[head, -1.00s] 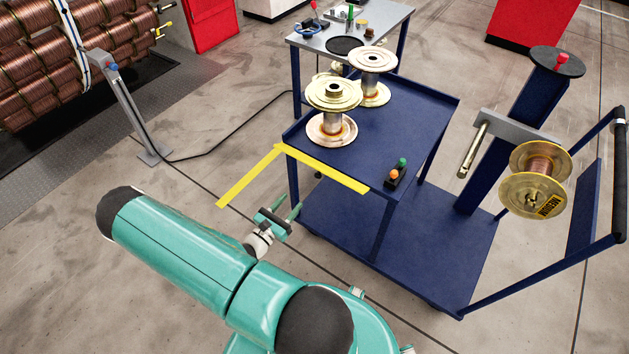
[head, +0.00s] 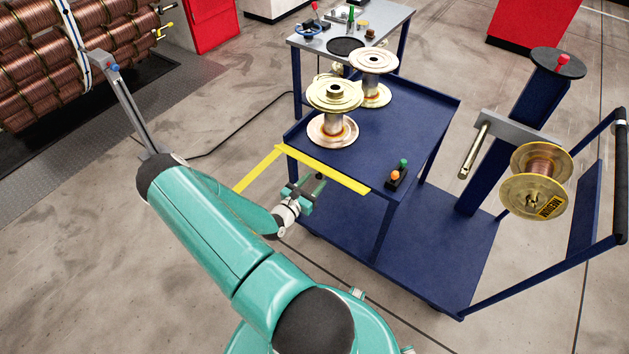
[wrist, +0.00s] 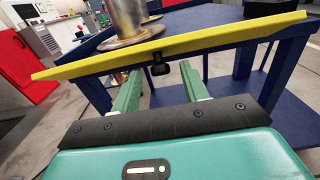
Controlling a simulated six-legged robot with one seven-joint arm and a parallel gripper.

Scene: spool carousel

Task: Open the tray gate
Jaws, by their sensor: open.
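The tray gate is a yellow bar (head: 335,172) along the near edge of the blue cart's top tray (head: 400,125). In the wrist view the bar (wrist: 215,43) crosses the picture above my fingers. A small black knob (wrist: 160,69) hangs under the bar and appears between the fingertips. My gripper (head: 312,187) is open, just below and in front of the bar in the head view. In the wrist view its two green fingers (wrist: 158,78) are spread apart with nothing held. Whether they touch the knob cannot be told.
Spools (head: 333,118) stand on the tray behind the bar. A small box with orange and green buttons (head: 397,174) sits at the tray's near right corner. Another spool (head: 537,182) is at the right by a blue post. Open floor lies to the left.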

